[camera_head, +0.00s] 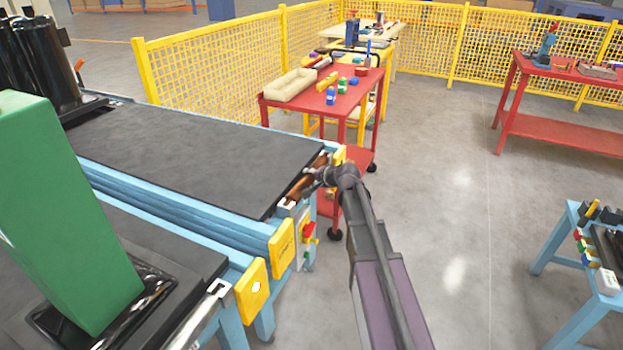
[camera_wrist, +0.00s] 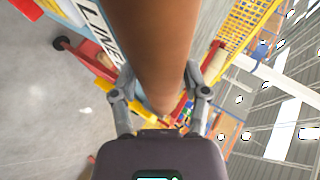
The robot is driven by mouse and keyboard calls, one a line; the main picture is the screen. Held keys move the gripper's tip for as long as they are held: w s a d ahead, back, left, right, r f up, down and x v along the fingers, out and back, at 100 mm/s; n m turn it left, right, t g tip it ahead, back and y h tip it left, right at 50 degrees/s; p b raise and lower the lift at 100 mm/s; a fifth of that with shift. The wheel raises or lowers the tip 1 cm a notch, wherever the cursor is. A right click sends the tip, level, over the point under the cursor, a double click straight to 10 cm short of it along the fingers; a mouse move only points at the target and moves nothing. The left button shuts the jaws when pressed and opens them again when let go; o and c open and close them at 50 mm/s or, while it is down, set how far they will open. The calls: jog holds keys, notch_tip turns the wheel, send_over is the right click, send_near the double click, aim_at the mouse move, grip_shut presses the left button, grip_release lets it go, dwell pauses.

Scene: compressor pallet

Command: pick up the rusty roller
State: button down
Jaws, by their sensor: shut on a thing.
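The rusty roller (camera_head: 302,187) is a reddish-brown cylinder at the right end of the black conveyor belt (camera_head: 185,150) in the head view. In the wrist view the roller (camera_wrist: 152,45) runs from the top edge down between the two fingers. My gripper (camera_head: 318,178) is at the roller, reaching in from the right. In the wrist view my gripper (camera_wrist: 158,85) has a finger on each side of the roller and is shut on it. I cannot tell whether the roller still rests in its mounts.
A red cart (camera_head: 348,108) with a tray and small coloured blocks stands behind the conveyor end. A green block-shaped post (camera_head: 65,215) rises at the left. A blue bench (camera_head: 572,215) stands at the right. The floor between is clear.

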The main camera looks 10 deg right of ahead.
aim_at(311, 175)
jog(key=shift+r+p, duration=4.55)
jog(key=shift+r, duration=0.2)
jog(key=shift+r, duration=0.15)
